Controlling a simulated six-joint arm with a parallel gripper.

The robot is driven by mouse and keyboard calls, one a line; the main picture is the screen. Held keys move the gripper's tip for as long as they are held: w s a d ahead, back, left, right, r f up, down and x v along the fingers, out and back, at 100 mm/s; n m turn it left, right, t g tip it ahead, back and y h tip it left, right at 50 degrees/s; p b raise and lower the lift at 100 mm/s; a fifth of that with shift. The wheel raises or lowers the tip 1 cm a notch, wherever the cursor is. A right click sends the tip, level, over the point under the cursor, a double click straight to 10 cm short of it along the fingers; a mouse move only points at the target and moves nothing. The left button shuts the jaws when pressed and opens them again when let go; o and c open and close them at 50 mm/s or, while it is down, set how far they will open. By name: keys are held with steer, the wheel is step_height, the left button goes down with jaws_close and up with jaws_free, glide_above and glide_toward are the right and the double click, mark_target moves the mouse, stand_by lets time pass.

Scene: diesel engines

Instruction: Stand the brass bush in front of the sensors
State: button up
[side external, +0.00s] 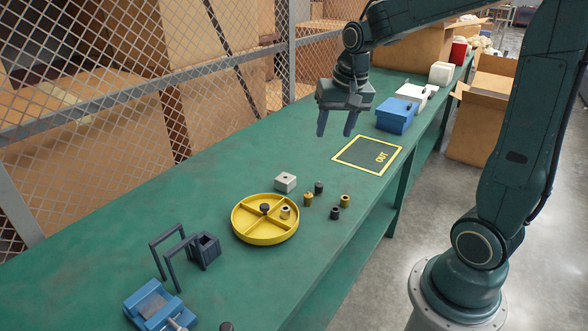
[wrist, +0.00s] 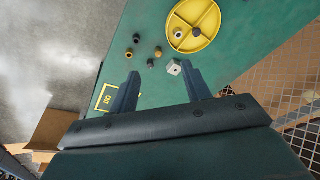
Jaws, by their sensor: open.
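A brass ring-like piece with a dark hole (side external: 345,201), which looks like the brass bush, stands on the green bench right of the yellow tray; the wrist view shows it too (wrist: 128,53). Nearby are a brass piece with a narrower top (side external: 308,199), a dark piece (side external: 319,187) and a dark ring-like piece (side external: 335,213). I cannot tell which are sensors. The divided round yellow tray (side external: 264,240) holds a paler bush-like piece (side external: 285,212) in one compartment. My gripper (side external: 335,131) is open and empty, high above the bench, beyond these parts.
A pale block (side external: 285,182) stands behind the tray. A yellow-outlined OUT square (side external: 350,154) is empty. A blue box (side external: 396,116) stands beyond it. A dark frame (side external: 172,258), a dark open holder (side external: 204,251) and a blue vise (side external: 152,305) are at front left. Mesh fencing runs behind.

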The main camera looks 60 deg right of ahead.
steer(key=s+a+r+n+t+y, duration=0.1)
steer(key=s+a+r+n+t, duration=0.2)
steer(key=s+a+n, duration=0.5)
steer(key=shift+s+a+r+n, duration=0.45)
steer(key=shift+s+a, duration=1.65)
steer(key=shift+s, duration=1.8)
steer(key=shift+o, duration=0.2)
steer(key=shift+w, duration=0.1)
